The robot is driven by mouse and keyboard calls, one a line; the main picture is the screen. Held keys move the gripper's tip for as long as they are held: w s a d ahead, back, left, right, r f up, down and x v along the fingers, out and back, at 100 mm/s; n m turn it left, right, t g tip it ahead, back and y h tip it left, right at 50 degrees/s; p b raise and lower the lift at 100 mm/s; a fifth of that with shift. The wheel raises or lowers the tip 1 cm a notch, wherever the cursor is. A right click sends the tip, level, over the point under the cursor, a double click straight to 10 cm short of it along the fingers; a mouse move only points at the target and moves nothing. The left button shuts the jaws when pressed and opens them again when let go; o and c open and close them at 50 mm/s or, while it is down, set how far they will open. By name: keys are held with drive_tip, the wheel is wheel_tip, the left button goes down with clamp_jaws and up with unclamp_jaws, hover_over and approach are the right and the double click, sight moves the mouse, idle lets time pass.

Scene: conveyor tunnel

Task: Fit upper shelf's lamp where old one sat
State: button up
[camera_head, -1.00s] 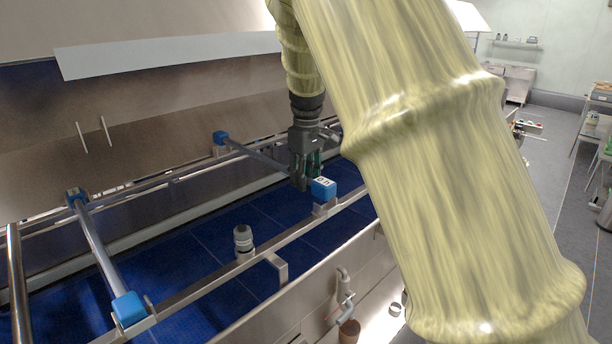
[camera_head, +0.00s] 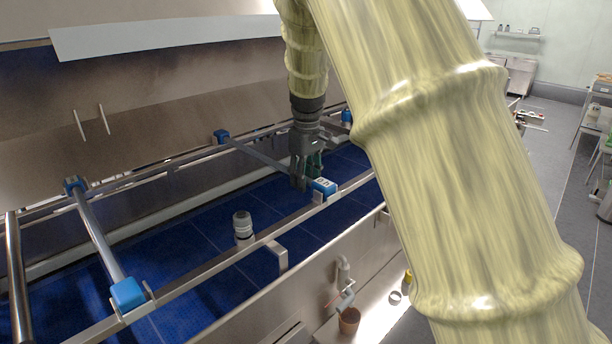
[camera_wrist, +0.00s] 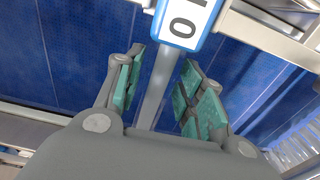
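A slim grey lamp tube with blue end caps spans the two rails on the right; its far cap (camera_head: 221,137) is on the back rail and its near cap (camera_head: 323,187), with a white label, is on the front rail. My gripper (camera_head: 307,178) is low over this tube near the labelled cap. In the wrist view, the tube (camera_wrist: 158,88) runs between my open green-padded fingers (camera_wrist: 160,90), with gaps visible on both sides. A second lamp tube (camera_head: 100,238) with blue caps spans the rails at the left. I cannot tell which is the old one.
A blue belt (camera_head: 200,238) lies below the rails (camera_head: 215,265). A grey cylindrical fitting (camera_head: 243,226) stands by the front rail. Another blue cap (camera_head: 347,116) shows behind my arm. A steel side wall (camera_head: 310,275) borders the front, and my arm hides much of the right.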

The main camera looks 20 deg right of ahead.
drive_tip(key=o, duration=0.4)
drive_tip(key=shift+s+r, duration=0.1)
drive_tip(key=shift+r, duration=3.65)
